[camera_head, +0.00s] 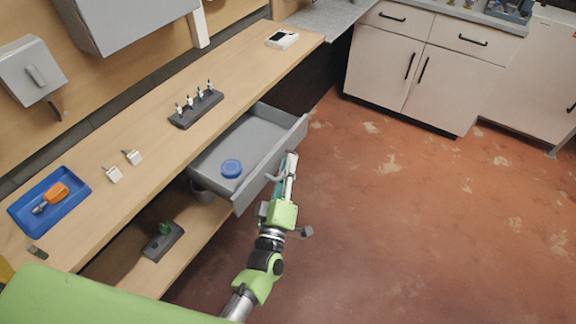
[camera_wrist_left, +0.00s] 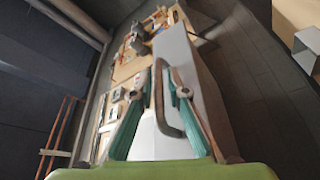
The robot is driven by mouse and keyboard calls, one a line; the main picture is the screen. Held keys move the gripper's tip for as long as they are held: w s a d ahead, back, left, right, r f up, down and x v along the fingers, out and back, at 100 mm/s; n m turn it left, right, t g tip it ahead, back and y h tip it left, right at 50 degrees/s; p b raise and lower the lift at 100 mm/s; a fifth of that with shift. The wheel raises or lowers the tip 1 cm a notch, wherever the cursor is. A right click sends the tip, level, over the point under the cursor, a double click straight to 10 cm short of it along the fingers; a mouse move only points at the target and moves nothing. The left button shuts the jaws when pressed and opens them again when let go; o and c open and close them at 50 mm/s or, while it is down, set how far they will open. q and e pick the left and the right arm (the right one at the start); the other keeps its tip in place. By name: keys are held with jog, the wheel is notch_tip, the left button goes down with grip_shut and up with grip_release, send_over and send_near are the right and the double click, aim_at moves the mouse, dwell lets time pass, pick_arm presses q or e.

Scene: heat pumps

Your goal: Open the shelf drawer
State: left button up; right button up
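The grey shelf drawer (camera_head: 222,152) is pulled out from under the wooden workbench, and its inside shows in the head view. A blue round object (camera_head: 232,168) lies in it. My left gripper (camera_head: 291,160) is at the drawer's front face. In the left wrist view, the two teal fingers (camera_wrist_left: 164,78) stand on either side of the curved drawer handle (camera_wrist_left: 160,105). Small gaps seem to show between fingers and handle, so the gripper looks partly open around it. The drawer front (camera_wrist_left: 190,65) is to the right of the handle. My right gripper is not in view.
The workbench (camera_head: 150,105) carries a blue tray (camera_head: 32,215) with an orange-handled tool, a dark rack (camera_head: 196,108) and a white device (camera_head: 282,39). A lower shelf (camera_head: 190,240) is under the drawer. White cabinets (camera_head: 425,75) stand at the back. The red floor (camera_head: 430,220) on the right is clear.

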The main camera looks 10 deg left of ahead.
pick_arm(q)
jog(key=v, duration=1.2)
jog(key=s+f+m+g+h, duration=0.1)
jog(key=s+f+m+g, duration=0.25)
jog(key=f, duration=0.65)
jog(key=s+f+m+g+h, duration=0.1)
jog(key=s+f+m+g, duration=0.2)
jog(key=f, duration=0.8)
jog(key=s+f+m+g+h, duration=0.1)
jog(key=s+f+m+g, duration=0.2)
jog(key=f, duration=0.7)
jog(key=s+a+f+m+g+y, duration=0.1)
jog(key=s+a+f+g, duration=0.2)
jog(key=s, duration=0.6)
jog(key=s+a+f+m+g+y, duration=0.1)
jog(key=s+a+f+m+g, duration=0.1)
jog(key=s+a+f, duration=0.3)
jog(key=s+a+f+m+g+y, duration=0.1)
jog(key=s+a+f+g, duration=0.3)
jog(key=s+f, duration=0.4)
jog(key=s+g, duration=0.1)
jog(key=s, duration=0.4)
jog(key=shift+s+a+f+m, duration=0.25)
jog(key=shift+s+f+m, duration=0.05)
jog(key=shift+f+m, duration=0.05)
